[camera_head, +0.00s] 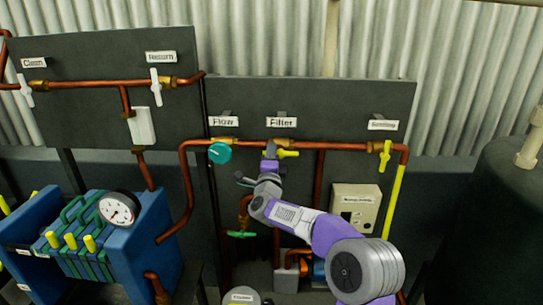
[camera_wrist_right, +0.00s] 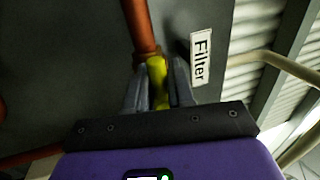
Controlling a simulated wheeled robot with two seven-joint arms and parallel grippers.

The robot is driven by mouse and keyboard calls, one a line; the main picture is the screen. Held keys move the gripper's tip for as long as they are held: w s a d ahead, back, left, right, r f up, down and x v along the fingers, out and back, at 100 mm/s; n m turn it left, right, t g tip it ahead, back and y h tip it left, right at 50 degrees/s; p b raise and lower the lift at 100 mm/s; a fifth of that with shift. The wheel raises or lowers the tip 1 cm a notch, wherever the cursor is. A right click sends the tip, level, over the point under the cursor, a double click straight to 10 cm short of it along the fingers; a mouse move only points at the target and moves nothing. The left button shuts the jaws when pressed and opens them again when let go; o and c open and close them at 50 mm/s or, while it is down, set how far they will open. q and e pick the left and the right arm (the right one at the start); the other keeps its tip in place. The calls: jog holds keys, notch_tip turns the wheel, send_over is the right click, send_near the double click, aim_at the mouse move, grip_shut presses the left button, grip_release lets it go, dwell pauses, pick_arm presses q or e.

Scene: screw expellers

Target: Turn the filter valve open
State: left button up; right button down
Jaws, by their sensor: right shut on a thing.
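The Filter valve has a yellow handle (camera_head: 288,153). It sits on the copper pipe under the "Filter" label (camera_head: 281,122) on the dark panel. In the head view the handle points right, roughly along the pipe. My right gripper (camera_head: 270,152) is at this valve, and its arm reaches in from the lower right. In the right wrist view its grey fingers (camera_wrist_right: 158,88) stand on both sides of the yellow handle (camera_wrist_right: 157,70) and are shut on it. The fingers hide part of the handle and valve body. My left gripper is not in view.
Left of it on the same pipe is the teal Flow valve (camera_head: 220,153); right is a yellow-handled valve (camera_head: 385,155). A beige box (camera_head: 356,208) sits below. A blue filter press with a gauge (camera_head: 119,208) stands left, a dark tank (camera_head: 490,220) right.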

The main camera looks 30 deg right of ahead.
dwell(0.3)
jog(key=c, duration=1.1)
grip_release()
jog(key=shift+s+a, duration=0.1)
jog(key=v, duration=0.7)
jog(key=shift+s+a+f+b, duration=0.1)
jog(key=shift+s+b, duration=0.05)
jog(key=shift+b, duration=0.2)
